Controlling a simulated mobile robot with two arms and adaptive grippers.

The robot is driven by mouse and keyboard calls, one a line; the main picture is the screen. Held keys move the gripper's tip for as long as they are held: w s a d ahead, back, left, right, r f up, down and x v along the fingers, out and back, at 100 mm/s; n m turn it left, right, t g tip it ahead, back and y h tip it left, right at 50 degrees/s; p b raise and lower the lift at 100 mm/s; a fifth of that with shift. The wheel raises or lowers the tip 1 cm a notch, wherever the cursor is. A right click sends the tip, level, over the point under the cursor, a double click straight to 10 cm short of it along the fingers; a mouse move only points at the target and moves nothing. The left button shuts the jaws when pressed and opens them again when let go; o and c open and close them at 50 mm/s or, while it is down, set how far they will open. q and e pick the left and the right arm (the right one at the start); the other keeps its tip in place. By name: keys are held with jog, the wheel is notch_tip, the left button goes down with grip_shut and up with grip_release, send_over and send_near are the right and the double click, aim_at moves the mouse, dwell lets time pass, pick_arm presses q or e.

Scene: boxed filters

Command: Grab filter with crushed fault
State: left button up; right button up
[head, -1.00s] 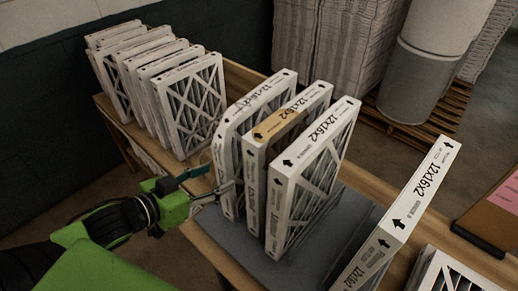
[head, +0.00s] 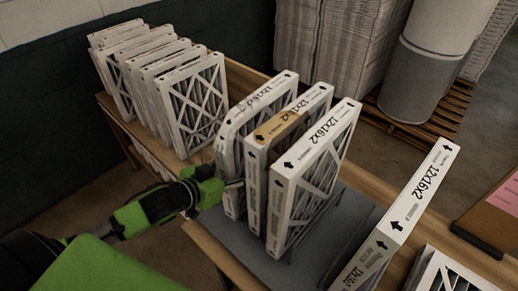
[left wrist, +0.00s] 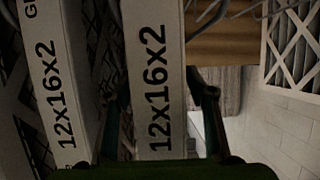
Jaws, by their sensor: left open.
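Three white boxed filters stand upright side by side on a grey mat. The left one (head: 227,165) has a bent, uneven frame and looks crushed. The middle one (head: 252,185) has a brown stain on its top edge. The right one (head: 283,205) looks straight. My left gripper (head: 218,183) is at the near edge of the left filter, low down, its fingertips partly hidden. In the left wrist view, my open left gripper (left wrist: 162,95) has one finger on each side of a filter edge (left wrist: 155,60) marked 12x16x2. Contact cannot be told. My right gripper is not in view.
A row of several filters (head: 165,85) stands at the back left of the table. Another filter (head: 395,225) stands at the right of the mat (head: 235,240). More filters (head: 455,275) are at the lower right. A pink sheet (head: 507,195) lies at the right.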

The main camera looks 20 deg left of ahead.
pick_arm(q)
jog(key=x, duration=0.2)
jog(key=shift+w+d+f, duration=0.1)
jog(key=shift+w, duration=0.1)
jog(key=shift+c, duration=0.4)
jog(key=c, duration=1.2)
jog(key=shift+c, duration=0.2)
